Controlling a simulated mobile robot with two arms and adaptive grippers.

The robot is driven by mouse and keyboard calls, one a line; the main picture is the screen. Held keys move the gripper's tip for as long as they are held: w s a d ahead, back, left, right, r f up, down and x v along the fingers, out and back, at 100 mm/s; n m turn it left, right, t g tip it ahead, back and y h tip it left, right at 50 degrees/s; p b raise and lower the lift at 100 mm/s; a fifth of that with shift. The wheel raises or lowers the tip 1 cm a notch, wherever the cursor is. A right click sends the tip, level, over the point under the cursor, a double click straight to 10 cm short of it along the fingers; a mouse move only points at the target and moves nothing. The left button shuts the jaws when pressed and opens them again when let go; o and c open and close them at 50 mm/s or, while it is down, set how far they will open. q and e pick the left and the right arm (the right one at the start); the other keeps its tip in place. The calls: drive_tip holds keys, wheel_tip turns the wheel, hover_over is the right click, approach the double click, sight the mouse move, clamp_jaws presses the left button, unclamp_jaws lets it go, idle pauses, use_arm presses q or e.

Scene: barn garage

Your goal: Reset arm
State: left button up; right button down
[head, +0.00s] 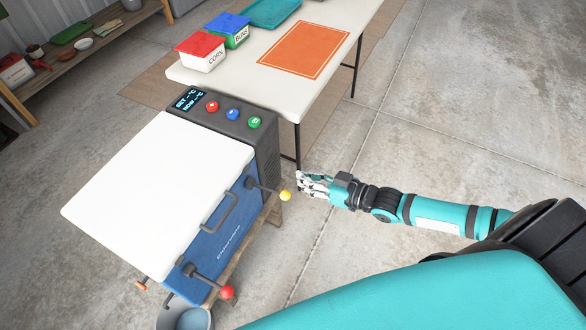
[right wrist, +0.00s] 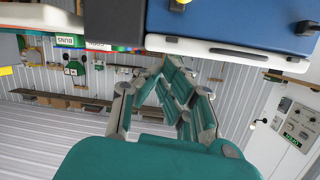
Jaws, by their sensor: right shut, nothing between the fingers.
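My right gripper (head: 303,182) reaches in from the right over the concrete floor, with its teal arm stretched out. It is just right of the yellow knob (head: 285,196) on the front of the blue cooker (head: 215,250), and looks slightly apart from it. In the right wrist view, which looks upside down, the fingers (right wrist: 163,68) come together at their tips and hold nothing. My left gripper is not in view.
The cooker has a white lid (head: 160,190), a handle (head: 218,212) and a red knob (head: 227,292). Behind it, a white table (head: 330,20) bears an orange mat (head: 305,50) and red (head: 202,52) and blue (head: 228,30) lidded tubs. Floor at right is clear.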

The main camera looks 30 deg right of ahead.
drive_tip(key=shift+s+d+f, duration=0.15)
drive_tip(key=shift+s+d, duration=0.15)
drive_tip(key=shift+s, duration=0.1)
drive_tip(key=s+d+f+m+g+h, duration=0.1)
drive_tip(key=d+f+h, duration=0.2)
drive_tip(key=f, duration=0.6)
drive_tip(key=s+d+f+m+g+h, duration=0.15)
drive_tip(key=d+f, duration=0.25)
drive_tip(key=f, duration=0.5)
drive_tip(key=s+f+g+h, duration=0.2)
drive_tip(key=s+f+h, duration=0.1)
drive_tip(key=s+f, duration=0.6)
drive_tip(key=s+a+f+g, duration=0.2)
drive_tip(key=s+f, duration=0.3)
drive_tip(key=s, duration=0.3)
drive_tip(key=s+a+f+g, duration=0.2)
drive_tip(key=s+f, duration=0.3)
drive_tip(key=s, duration=0.4)
drive_tip(key=s+a+f+g, duration=0.3)
drive_tip(key=s+a+f, duration=0.1)
drive_tip(key=s, duration=0.5)
drive_tip(key=shift+f+h, duration=0.4)
drive_tip(key=shift+h, duration=0.05)
